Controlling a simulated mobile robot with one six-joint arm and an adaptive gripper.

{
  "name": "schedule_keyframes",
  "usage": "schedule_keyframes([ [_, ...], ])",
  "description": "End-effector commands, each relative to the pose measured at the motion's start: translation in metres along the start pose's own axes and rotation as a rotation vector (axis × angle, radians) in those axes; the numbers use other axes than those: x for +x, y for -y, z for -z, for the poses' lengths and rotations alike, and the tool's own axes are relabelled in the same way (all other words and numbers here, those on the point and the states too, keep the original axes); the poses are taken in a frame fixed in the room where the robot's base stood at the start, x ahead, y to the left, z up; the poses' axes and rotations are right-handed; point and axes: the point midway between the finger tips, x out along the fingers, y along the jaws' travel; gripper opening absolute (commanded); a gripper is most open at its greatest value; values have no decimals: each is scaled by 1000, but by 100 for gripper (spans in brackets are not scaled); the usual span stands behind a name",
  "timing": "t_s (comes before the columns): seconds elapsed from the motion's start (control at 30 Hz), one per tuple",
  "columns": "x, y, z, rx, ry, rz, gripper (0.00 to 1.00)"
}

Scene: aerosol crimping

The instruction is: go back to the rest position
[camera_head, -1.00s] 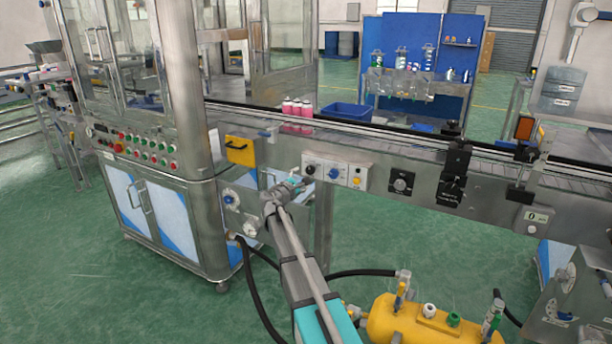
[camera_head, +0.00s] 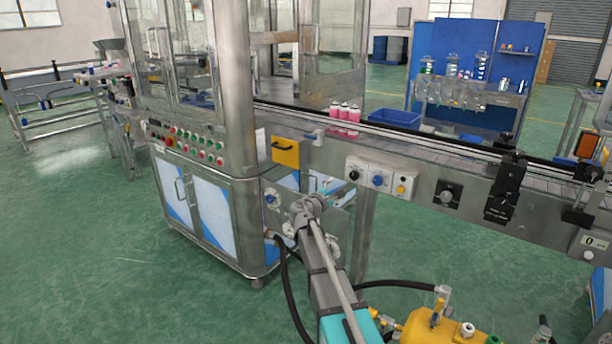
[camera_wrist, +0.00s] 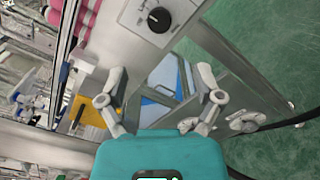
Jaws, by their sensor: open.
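My arm reaches forward from the bottom of the head view toward the front of the steel conveyor line (camera_head: 420,178). In the wrist view my gripper (camera_wrist: 161,80) has its two grey fingers spread wide apart, with nothing between them. A control box with a black knob (camera_wrist: 159,19) shows beyond the fingers, apart from them. In the head view the gripper is small and partly hidden behind my wrist, below the row of control knobs (camera_head: 377,180).
Pink cans (camera_head: 345,113) and a blue bin (camera_head: 395,118) are at the conveyor. A glazed machine cabinet (camera_head: 212,215) stands left of my arm. A yellow tank (camera_head: 440,328) with black hoses (camera_head: 292,300) is low right. Green floor at left is open.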

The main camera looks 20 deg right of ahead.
Motion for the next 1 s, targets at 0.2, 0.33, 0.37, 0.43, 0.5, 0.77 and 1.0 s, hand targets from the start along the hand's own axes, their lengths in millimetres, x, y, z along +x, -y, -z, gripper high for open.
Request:
schedule_keyframes([
  [0.2,-4,6,-2,28,-4,23,84],
  [0.33,-13,22,-6,99,-13,82,84],
  [0.37,-16,28,-7,123,-16,103,84],
  [0.43,-24,42,-9,187,-24,160,84],
  [0.5,-35,59,-11,262,-32,230,84],
  [0.77,-92,128,-11,556,-55,549,84],
  [1.0,-160,181,-6,778,-58,876,84],
])
